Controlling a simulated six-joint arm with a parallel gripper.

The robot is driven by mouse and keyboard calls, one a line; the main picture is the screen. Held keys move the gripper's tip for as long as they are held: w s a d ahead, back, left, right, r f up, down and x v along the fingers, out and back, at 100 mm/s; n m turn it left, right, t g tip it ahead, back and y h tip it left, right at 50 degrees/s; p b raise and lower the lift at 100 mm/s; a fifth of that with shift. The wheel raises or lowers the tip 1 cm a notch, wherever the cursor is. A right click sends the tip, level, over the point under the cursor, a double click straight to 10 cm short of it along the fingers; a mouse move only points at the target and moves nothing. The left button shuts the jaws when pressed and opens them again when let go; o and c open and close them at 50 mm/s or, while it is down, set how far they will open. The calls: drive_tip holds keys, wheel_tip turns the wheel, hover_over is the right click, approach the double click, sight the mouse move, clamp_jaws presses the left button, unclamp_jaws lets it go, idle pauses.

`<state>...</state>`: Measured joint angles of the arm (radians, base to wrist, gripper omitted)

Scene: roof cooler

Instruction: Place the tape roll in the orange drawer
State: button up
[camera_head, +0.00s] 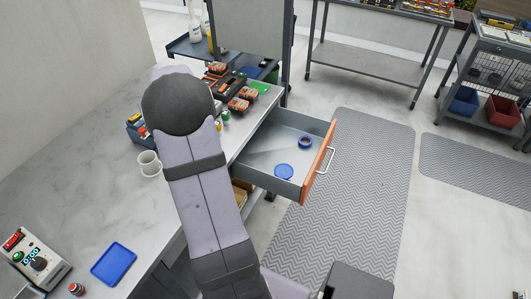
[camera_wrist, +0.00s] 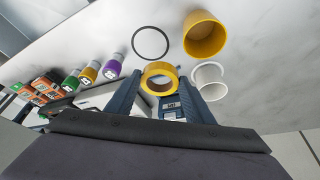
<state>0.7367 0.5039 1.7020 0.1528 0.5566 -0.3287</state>
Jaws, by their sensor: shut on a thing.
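In the wrist view a yellow tape roll (camera_wrist: 160,67) sits between the two fingertips of my gripper (camera_wrist: 161,76). The fingers are shut on it, one on each side. In the head view my gripper and the roll are hidden behind my arm. The orange drawer (camera_head: 319,162) is pulled out from the workbench at the centre right, with an orange front and grey inside.
In the head view orange-and-black packs (camera_head: 240,101) stand behind my arm. A blue tray (camera_head: 114,263) lies at the front left.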

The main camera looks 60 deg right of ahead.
drive_tip(key=s+d+m, duration=0.1)
drive_tip(key=s+d, duration=0.2)
drive_tip(key=d, duration=0.2)
drive_tip(key=s+d+f+m+b, duration=0.1)
drive_tip(key=s+d, duration=0.2)
drive_tip(key=d, duration=0.2)
drive_tip(key=s+d+m+g+h, duration=0.1)
drive_tip(key=s+d+m, duration=0.1)
drive_tip(key=d, duration=0.3)
drive_tip(key=shift+s+d+f+b, duration=0.1)
drive_tip(key=shift+s+f+b, duration=0.15)
drive_tip(key=shift+s, duration=0.4)
drive_tip(key=s+d+f+m+g+h+b, duration=0.1)
drive_tip(key=s+d+f+m+b, duration=0.3)
drive_tip(key=s+d+f+b, duration=0.3)
drive_tip(key=m+g+b, duration=0.2)
drive_tip(key=m+b, duration=0.3)
drive_tip(key=m, duration=0.1)
hover_over(299, 165)
drive_tip(key=a, duration=0.2)
wheel_tip(299, 165, down, 4)
drive_tip(key=shift+g, duration=0.3)
drive_tip(key=shift+w+d+f+p, duration=0.15)
drive_tip(key=shift+f+p, duration=0.25)
drive_tip(key=shift+f, duration=2.1)
drive_tip(key=shift+w+d+f+p, duration=0.1)
drive_tip(key=shift+f+p, duration=0.3)
drive_tip(key=shift+f, duration=2.1)
drive_tip(key=shift+f, duration=0.15)
